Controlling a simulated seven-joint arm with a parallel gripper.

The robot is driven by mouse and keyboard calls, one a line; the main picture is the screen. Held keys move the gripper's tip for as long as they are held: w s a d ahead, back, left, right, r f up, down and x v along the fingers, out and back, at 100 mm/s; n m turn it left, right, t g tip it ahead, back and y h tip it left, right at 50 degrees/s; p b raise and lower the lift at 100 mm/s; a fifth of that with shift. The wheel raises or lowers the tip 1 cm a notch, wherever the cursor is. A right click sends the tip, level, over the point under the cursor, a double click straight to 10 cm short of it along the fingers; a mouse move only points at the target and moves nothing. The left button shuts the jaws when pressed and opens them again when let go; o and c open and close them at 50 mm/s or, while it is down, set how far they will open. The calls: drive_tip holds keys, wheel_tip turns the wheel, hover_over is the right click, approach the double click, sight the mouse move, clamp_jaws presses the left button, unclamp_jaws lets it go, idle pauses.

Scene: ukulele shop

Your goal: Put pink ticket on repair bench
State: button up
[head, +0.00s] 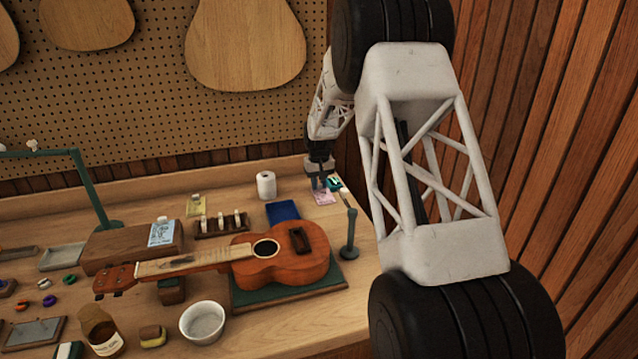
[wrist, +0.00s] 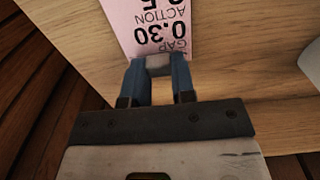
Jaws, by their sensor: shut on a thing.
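The pink ticket (head: 323,197) is at the back right of the wooden repair bench (head: 226,177). In the wrist view the ticket (wrist: 150,25) shows dark print reading "GAP 0.30" and "ACTION", and a pale grey tab sits at its near edge. My gripper (head: 323,184) has its blue fingers shut on that tab; the fingers also show in the wrist view (wrist: 158,68). The bench top lies under the ticket, but I cannot tell whether the ticket touches it. The ticket's near end is partly hidden by the fingers.
The bench's right edge is near.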

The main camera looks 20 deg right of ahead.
drive_tip(key=o, duration=0.9)
wheel_tip(320, 180, up, 12)
drive_tip(key=shift+r, duration=0.1)
idle(0.3)
idle(0.7)
